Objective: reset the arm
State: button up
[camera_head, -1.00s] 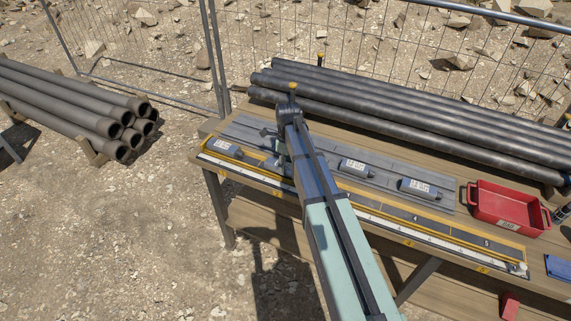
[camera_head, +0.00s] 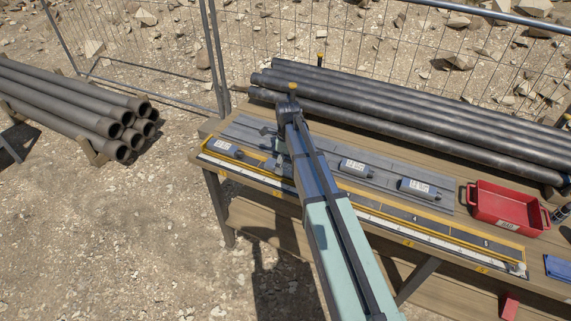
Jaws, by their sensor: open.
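My arm (camera_head: 322,215) reaches from the bottom of the picture up over the workbench (camera_head: 207,128). Its far joint (camera_head: 288,112) is above the long grey tray, near the black pipes. My gripper is hidden behind the arm, so its fingers cannot be made out. Nothing can be seen held.
Grey labelled blocks (camera_head: 353,167) lie along the tray (camera_head: 380,172) beside a yellow-edged ruler strip (camera_head: 440,228). A red bin (camera_head: 508,208) stands at the right. Black pipes (camera_head: 400,125) lie along the back. A wire fence (camera_head: 300,40) stands behind, with more pipes (camera_head: 75,108) at left.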

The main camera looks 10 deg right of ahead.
jog(key=shift+r+p, duration=1.85)
jog(key=shift+r, duration=1.4)
